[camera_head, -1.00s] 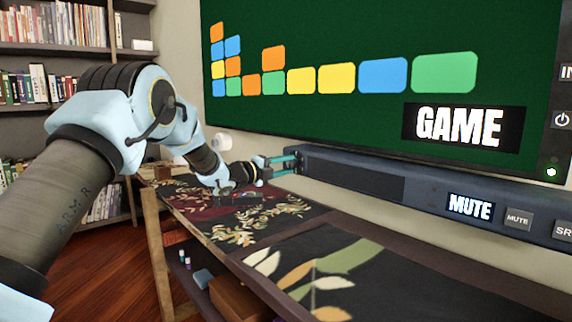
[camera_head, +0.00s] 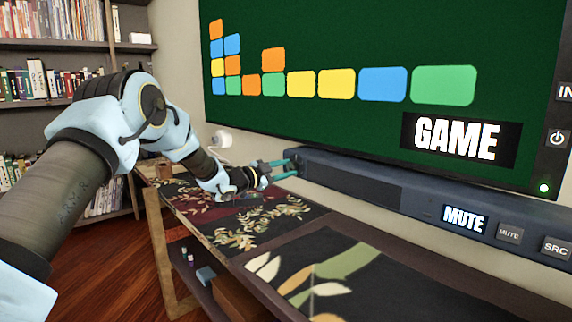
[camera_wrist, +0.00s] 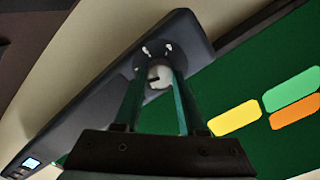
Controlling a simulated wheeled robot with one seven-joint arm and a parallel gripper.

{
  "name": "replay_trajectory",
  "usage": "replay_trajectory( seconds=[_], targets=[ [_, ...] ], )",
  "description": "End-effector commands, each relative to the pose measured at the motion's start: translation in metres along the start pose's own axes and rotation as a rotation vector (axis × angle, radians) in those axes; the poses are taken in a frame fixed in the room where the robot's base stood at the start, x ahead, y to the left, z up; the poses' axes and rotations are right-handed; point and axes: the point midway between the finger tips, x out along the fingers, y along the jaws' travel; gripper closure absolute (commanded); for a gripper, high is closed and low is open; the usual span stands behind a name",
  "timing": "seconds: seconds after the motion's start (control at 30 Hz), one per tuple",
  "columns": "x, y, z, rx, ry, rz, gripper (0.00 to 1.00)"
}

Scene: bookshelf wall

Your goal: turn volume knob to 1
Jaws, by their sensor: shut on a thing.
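The soundbar (camera_head: 365,190) is a long dark bar under the screen, and its display (camera_head: 464,219) reads MUTE. In the wrist view, the volume knob (camera_wrist: 159,77) is a small pale round piece in a dark round area at the end of the soundbar (camera_wrist: 95,98), with white marks around it. My gripper (camera_head: 293,167) is at the soundbar's left end. In the wrist view its two teal fingers (camera_wrist: 160,82) are on either side of the knob, shut on it. The fingers hide part of the knob's sides. I cannot read its setting from the marks.
A wall screen (camera_head: 350,45) with coloured blocks and the word GAME hangs just above the soundbar. Below is a bench with dark leaf-patterned cloths (camera_head: 330,265). A bookshelf (camera_head: 75,60) stands at the left. Buttons marked MUTE (camera_head: 509,233) and SRC (camera_head: 556,247) are on the soundbar.

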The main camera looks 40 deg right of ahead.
Motion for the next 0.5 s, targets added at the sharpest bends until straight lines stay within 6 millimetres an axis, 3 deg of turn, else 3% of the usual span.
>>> replay_trajectory(
  seconds=[0.5],
  targets=[
    [-0.0012,-0.0023,0.0006,-0.485,-0.005,-0.001,1.0]
  ],
)
